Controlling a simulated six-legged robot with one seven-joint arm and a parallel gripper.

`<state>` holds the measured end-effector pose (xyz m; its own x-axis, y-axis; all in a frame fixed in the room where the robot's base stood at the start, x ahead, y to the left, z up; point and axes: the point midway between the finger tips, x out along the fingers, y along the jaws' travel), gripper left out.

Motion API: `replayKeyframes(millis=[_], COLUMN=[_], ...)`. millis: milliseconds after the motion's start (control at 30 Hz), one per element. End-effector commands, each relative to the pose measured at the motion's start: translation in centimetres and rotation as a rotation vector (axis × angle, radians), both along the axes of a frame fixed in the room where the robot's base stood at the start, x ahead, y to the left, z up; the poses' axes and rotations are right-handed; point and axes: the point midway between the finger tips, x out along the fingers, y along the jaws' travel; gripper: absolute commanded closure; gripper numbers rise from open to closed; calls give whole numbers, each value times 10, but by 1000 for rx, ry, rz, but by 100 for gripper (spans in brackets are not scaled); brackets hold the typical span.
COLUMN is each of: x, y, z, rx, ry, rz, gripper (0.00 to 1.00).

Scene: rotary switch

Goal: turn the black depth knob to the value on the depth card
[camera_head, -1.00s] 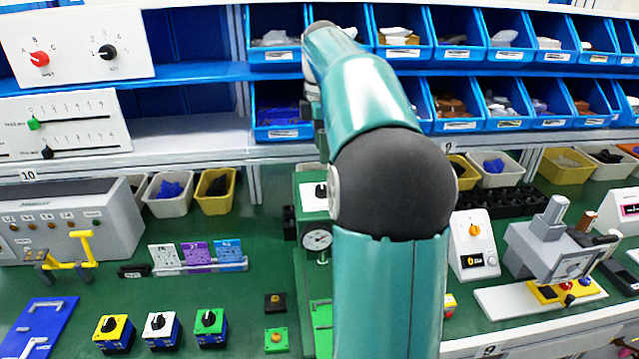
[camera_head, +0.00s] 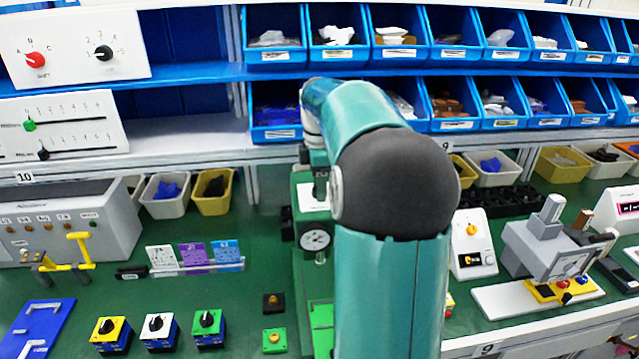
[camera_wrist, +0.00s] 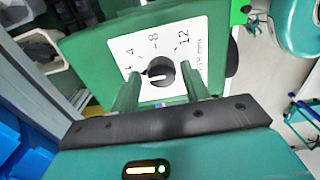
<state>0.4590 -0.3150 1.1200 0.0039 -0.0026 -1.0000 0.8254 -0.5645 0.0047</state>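The black depth knob (camera_wrist: 160,71) sits on a white dial plate (camera_wrist: 130,45) marked 4, 8 and 12 on the green drill press. A white line on the knob lies toward the bottom of the wrist view. My gripper (camera_wrist: 163,88) is open, one finger on each side of the knob; contact is not clear. In the head view the press (camera_head: 310,210) is partly behind my arm, and the knob is hidden. White (camera_head: 161,258), purple (camera_head: 195,254) and blue (camera_head: 227,253) cards stand in a holder; I cannot tell their values or which is the depth card.
A round gauge (camera_head: 315,240) is on the press front. Yellow, white and green knob boxes (camera_head: 208,328) stand at the front left. Blue bins (camera_head: 455,110) fill the shelves behind. A white knob box (camera_head: 472,245) stands right of my arm.

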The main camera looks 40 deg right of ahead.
Motion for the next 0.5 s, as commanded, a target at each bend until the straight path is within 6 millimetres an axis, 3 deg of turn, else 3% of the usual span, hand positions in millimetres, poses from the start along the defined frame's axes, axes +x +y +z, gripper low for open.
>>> replayKeyframes(millis=[33, 100, 500], x=[-1, -1, -3], y=[1, 1, 3], z=[0, 0, 0], rx=[3, 4, 7], ry=[4, 6, 11], rz=[0, 0, -36], gripper=[71, 82, 80])
